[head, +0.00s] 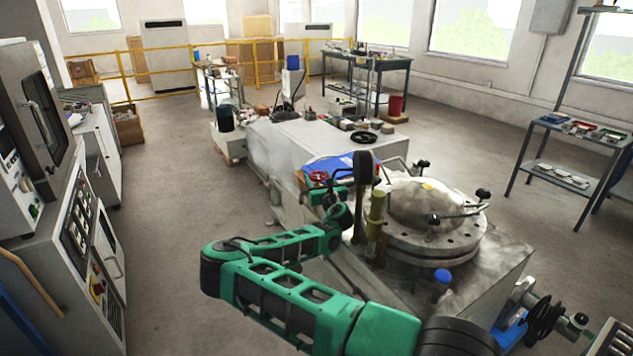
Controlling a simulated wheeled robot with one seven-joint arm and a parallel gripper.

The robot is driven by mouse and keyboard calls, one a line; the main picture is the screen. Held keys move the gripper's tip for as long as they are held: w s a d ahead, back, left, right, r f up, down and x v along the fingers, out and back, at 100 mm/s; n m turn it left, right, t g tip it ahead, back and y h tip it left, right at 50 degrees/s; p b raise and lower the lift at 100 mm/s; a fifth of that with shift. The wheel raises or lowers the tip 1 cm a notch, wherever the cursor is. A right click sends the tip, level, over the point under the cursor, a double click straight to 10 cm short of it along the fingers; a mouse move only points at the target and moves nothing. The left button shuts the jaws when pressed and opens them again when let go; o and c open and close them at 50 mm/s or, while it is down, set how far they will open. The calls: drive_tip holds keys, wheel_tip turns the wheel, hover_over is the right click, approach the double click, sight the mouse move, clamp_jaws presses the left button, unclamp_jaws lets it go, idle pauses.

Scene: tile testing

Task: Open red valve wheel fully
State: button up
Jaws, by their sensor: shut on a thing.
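The red valve wheel (318,175) shows as a small red shape at the left end of the machine, in front of a blue surface. Dark parts of my arm's end partly cover it. My green arm reaches up from the lower right and bends back toward the wheel. My gripper (328,189) is at the wheel and appears shut on its rim. The fingertips are small and dark, so the exact contact point is unclear. How far the wheel is turned cannot be told.
A round bolted lid (425,243) with knobbed clamps sits right of my arm. An olive-yellow post (377,215) stands close to the arm. Control cabinets (85,235) stand at left, with open floor between.

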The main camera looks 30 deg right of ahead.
drive_tip(key=shift+w+a+r, duration=0.1)
drive_tip(key=shift+a, duration=0.05)
drive_tip(key=o, duration=1)
drive_tip(key=shift+o, duration=0.2)
drive_tip(key=shift+s, duration=0.5)
drive_tip(key=v, duration=0.6)
drive_tip(key=shift+s+a, duration=0.1)
drive_tip(key=shift+a, duration=0.05)
